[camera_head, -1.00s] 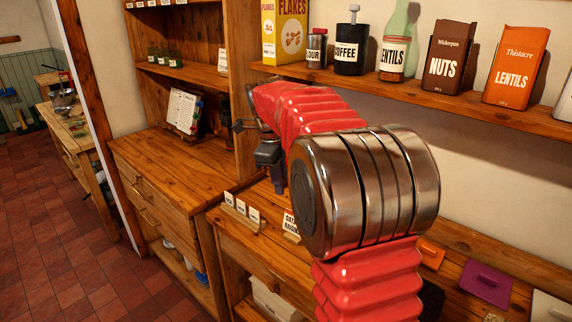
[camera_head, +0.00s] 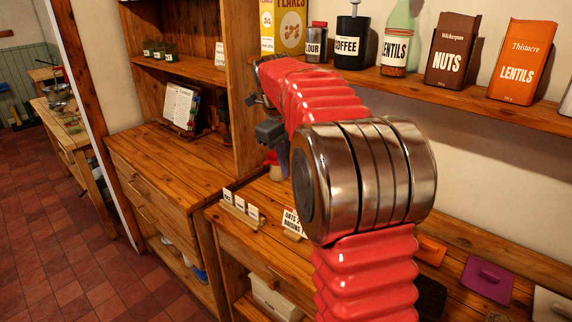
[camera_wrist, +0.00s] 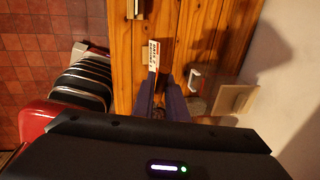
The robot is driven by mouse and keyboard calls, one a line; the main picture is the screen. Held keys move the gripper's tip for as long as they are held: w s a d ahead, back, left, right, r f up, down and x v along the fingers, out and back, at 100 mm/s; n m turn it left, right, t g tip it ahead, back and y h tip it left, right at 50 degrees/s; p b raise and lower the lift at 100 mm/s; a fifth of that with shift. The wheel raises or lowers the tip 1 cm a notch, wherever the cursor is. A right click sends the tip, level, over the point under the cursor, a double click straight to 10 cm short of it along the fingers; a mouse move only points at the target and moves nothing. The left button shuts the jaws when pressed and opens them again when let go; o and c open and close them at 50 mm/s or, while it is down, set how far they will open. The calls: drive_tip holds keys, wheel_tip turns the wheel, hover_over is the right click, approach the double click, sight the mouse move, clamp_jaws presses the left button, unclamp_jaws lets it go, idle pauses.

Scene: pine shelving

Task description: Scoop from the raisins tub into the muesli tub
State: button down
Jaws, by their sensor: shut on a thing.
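My gripper (camera_wrist: 162,95) points down over the pine bench in the wrist view, its two dark blue fingers close together. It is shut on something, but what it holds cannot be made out. In the head view my gripper (camera_head: 283,158) shows beyond my red arm, above the bench and partly hidden. A card reading "oats" and "raisins" (camera_head: 293,222) stands on the bench; a lettered card also shows by the fingertips in the wrist view (camera_wrist: 153,53). I cannot identify the raisins tub or the muesli tub; my arm hides much of the bench.
Small white cards (camera_head: 240,204) stand at the bench's left. Orange (camera_head: 432,251), purple (camera_head: 487,279) and white (camera_head: 551,305) flat pieces lie at right. The left counter top (camera_head: 170,160) has free room.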

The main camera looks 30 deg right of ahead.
drive_tip(key=shift+s+d+r+t+y, duration=0.25)
drive_tip(key=shift+s+d+t, duration=0.25)
drive_tip(key=shift+s, duration=0.55)
drive_tip(key=shift+s+d+r+t+y, duration=0.2)
drive_tip(key=shift+s+d+t+y, duration=0.15)
drive_tip(key=shift+s+t, duration=0.5)
drive_tip(key=shift+s+d+r+t+y, duration=0.3)
drive_tip(key=shift+s+d, duration=0.2)
drive_tip(key=shift+s, duration=0.75)
drive_tip(key=shift+w+f, duration=0.1)
drive_tip(key=shift+s+d+f+m+t+y, duration=0.2)
drive_tip(key=shift+s+f+t, duration=0.3)
drive_tip(key=shift+t, duration=0.2)
drive_tip(key=shift+s+d+f+m+t+y, duration=0.2)
drive_tip(key=shift+s+f+t, duration=0.25)
drive_tip(key=shift+t, duration=0.2)
drive_tip(key=shift+f, duration=0.1)
drive_tip(key=s+t, duration=0.1)
drive_tip(key=s, duration=0.1)
drive_tip(key=s+d+t, duration=0.1)
drive_tip(key=shift+d+f+t+y, duration=0.1)
drive_tip(key=shift+f+t+y, duration=0.2)
drive_tip(key=shift+f+y, duration=0.1)
